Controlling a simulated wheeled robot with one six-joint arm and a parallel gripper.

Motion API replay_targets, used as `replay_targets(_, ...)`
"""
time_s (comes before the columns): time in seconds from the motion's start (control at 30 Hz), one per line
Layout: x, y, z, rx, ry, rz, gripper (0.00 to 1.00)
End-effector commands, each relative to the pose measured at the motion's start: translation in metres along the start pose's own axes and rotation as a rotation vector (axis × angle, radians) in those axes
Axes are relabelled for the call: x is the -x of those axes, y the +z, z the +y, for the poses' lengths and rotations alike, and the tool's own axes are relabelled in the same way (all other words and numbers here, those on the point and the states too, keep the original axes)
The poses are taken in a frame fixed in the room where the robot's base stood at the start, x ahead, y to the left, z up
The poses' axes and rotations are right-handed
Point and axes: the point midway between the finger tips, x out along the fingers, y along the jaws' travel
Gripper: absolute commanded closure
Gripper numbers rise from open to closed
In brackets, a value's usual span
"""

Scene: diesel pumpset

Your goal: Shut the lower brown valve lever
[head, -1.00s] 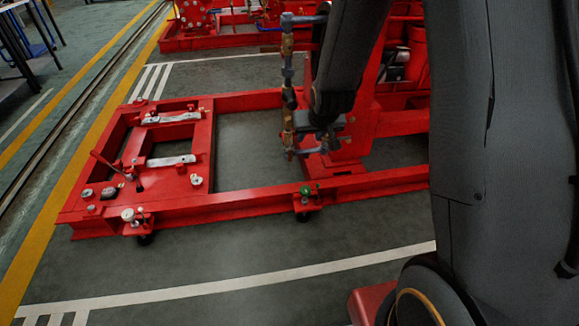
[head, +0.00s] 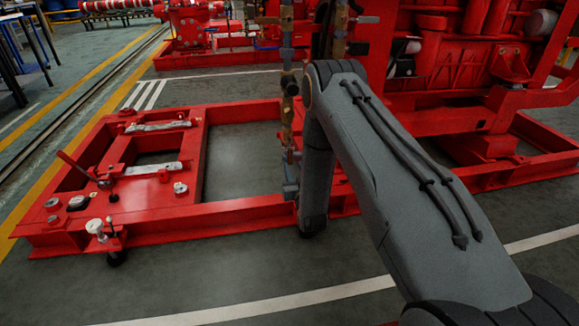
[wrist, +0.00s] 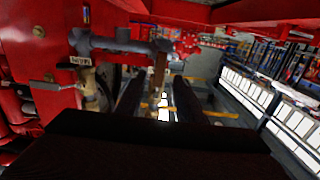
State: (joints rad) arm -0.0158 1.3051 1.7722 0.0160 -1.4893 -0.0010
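A vertical pipe stack (head: 287,60) with brass and brown fittings stands at the middle of the head view. The lower brass part (head: 287,115) shows just left of my arm. In the wrist view, a narrow brown upright piece (wrist: 159,72) hangs below a grey horizontal pipe (wrist: 120,45); it may be the brown lever, but I cannot be sure. My gripper (wrist: 158,98) shows two dark fingers spread apart, with the brown piece seen in the gap. I cannot tell whether they touch it. In the head view my arm hides the gripper.
In the wrist view, a brass valve (wrist: 92,88) with a grey handle (wrist: 52,85) and a small label sits left of the fingers. A red skid frame (head: 235,212) lies on the floor left of my arm. A red engine unit (head: 465,75) fills the right back.

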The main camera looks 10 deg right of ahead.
Motion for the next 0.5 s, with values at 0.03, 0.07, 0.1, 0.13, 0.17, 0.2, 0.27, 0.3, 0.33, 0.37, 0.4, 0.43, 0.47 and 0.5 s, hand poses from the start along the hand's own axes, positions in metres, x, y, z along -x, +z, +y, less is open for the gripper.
replay_targets(0.03, -0.002, 0.005, 0.0, 0.0, 0.0, 0.01, 0.66)
replay_targets(0.07, -0.003, 0.005, 0.0, 0.0, 0.0, 0.015, 0.66)
replay_targets(0.1, -0.005, 0.006, 0.0, 0.0, 0.0, 0.019, 0.66)
replay_targets(0.13, -0.007, 0.006, 0.0, 0.0, 0.0, 0.021, 0.66)
replay_targets(0.17, -0.01, 0.005, 0.0, 0.0, 0.0, 0.021, 0.66)
replay_targets(0.2, -0.015, 0.005, 0.0, 0.0, 0.0, 0.023, 0.66)
replay_targets(0.27, -0.025, 0.004, 0.0, 0.0, 0.0, 0.023, 0.66)
replay_targets(0.3, -0.031, 0.004, 0.0, 0.0, 0.0, 0.023, 0.66)
replay_targets(0.33, -0.036, 0.004, 0.0, 0.0, 0.0, 0.023, 0.66)
replay_targets(0.37, -0.041, 0.005, 0.0, 0.0, 0.0, 0.022, 0.66)
replay_targets(0.4, -0.047, 0.005, 0.0, 0.0, 0.0, 0.022, 0.66)
replay_targets(0.43, -0.051, 0.005, 0.0, 0.0, 0.0, 0.021, 0.66)
replay_targets(0.47, -0.056, 0.004, 0.0, 0.0, 0.0, 0.021, 0.66)
replay_targets(0.5, -0.061, 0.005, 0.0, 0.0, 0.0, 0.021, 0.66)
